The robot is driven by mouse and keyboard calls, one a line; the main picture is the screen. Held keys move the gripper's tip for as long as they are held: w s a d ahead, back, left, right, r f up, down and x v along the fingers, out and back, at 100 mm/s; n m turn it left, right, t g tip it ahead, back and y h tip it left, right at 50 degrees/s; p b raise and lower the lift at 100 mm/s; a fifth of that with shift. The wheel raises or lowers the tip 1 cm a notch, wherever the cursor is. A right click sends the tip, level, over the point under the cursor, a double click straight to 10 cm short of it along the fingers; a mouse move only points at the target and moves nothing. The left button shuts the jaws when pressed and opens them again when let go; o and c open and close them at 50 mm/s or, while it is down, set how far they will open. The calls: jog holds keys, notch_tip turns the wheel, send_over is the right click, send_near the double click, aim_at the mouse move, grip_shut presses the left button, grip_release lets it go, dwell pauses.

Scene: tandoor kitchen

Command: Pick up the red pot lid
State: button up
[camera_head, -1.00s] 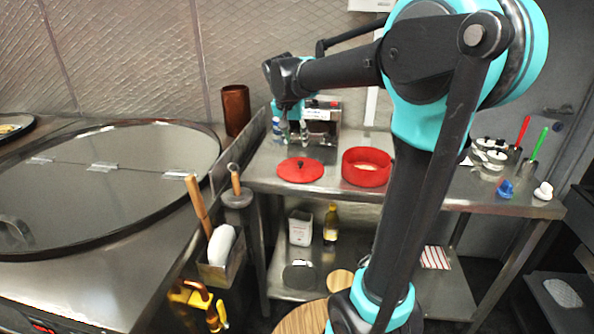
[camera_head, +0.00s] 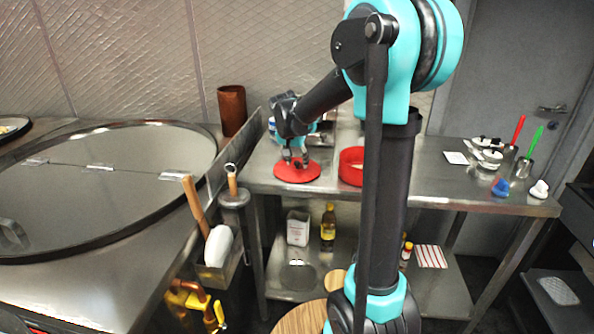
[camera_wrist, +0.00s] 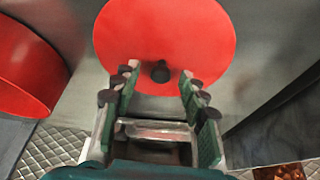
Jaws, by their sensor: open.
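The red pot lid (camera_head: 297,173) lies flat on the left part of the steel table in the head view. In the wrist view the lid (camera_wrist: 165,35) is a red disc with a dark knob (camera_wrist: 160,72) near its middle. My gripper (camera_head: 295,162) is just above the lid. In the wrist view my gripper (camera_wrist: 162,85) is open, with one finger on each side of the knob and nothing held. Whether the fingertips touch the lid cannot be told.
A red pot (camera_head: 351,168) stands right of the lid, partly behind my arm; it also shows in the wrist view (camera_wrist: 28,68). A metal side panel (camera_head: 236,165) rises left of the table. The steel table (camera_head: 433,178) has clear room right of the pot.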

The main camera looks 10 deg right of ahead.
grip_shut()
jog(key=shift+r, duration=0.1)
dwell(0.4)
